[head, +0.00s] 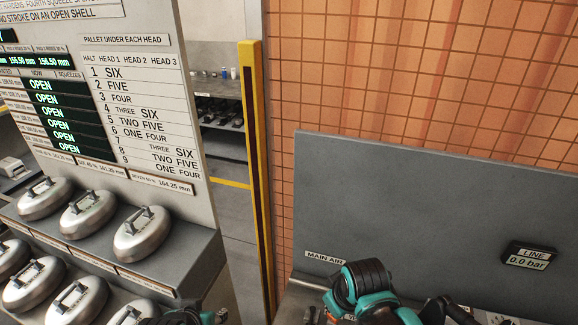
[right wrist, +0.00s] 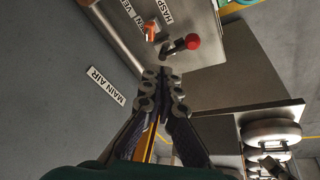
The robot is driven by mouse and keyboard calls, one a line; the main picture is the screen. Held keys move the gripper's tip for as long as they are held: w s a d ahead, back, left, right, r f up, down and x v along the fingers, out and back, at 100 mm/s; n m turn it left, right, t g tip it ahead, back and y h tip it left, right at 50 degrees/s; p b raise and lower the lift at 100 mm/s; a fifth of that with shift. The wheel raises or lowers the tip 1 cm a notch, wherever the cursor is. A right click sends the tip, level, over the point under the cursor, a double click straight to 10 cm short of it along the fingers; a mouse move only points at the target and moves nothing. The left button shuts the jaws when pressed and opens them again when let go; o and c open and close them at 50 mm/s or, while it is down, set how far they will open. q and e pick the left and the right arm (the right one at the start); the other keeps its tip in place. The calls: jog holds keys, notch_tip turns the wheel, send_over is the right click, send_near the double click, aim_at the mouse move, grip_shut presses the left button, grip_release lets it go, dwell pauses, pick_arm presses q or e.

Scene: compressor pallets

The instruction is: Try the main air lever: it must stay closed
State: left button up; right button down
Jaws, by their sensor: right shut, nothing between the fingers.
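My right gripper (right wrist: 162,72) is shut and empty in the right wrist view. A lever with a red ball knob (right wrist: 193,42) and a dark stem is just beyond its fingertips, slightly to the right; I cannot tell whether they touch. An orange handle (right wrist: 150,31) stands farther up. The MAIN AIR label (right wrist: 105,86) is left of the fingers and also shows in the head view (head: 325,257). I cannot tell for sure which handle it names. In the head view my right arm hides the area below that label. Only a sliver of my left arm shows at the bottom edge.
A gauge reading LINE 0.0 bar (head: 528,256) is on the grey panel (head: 430,200). A yellow post (head: 257,180) stands left of it. At left, silver shells (head: 142,234) with handles sit on shelves under a sign board (head: 140,100). A gap opens between board and post.

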jog(key=s+d+r+m+t, duration=0.2)
jog(key=s+d+m+t, duration=0.15)
jog(key=d+m, duration=0.25)
jog(key=m+g+y+b, duration=0.3)
jog(key=m+g, duration=0.4)
jog(key=m, duration=1.4)
send_near(311, 324)
jog(key=d+f, duration=0.1)
jog(key=f, duration=0.1)
jog(key=s+d+f, duration=0.1)
jog(key=f, duration=0.3)
jog(key=shift+s+d, duration=0.4)
jog(key=a, duration=0.3)
jog(key=shift+w+f+b, duration=0.3)
jog(key=shift+w+b, duration=0.05)
jog(key=shift+w+a, duration=0.1)
jog(key=shift+a, duration=0.35)
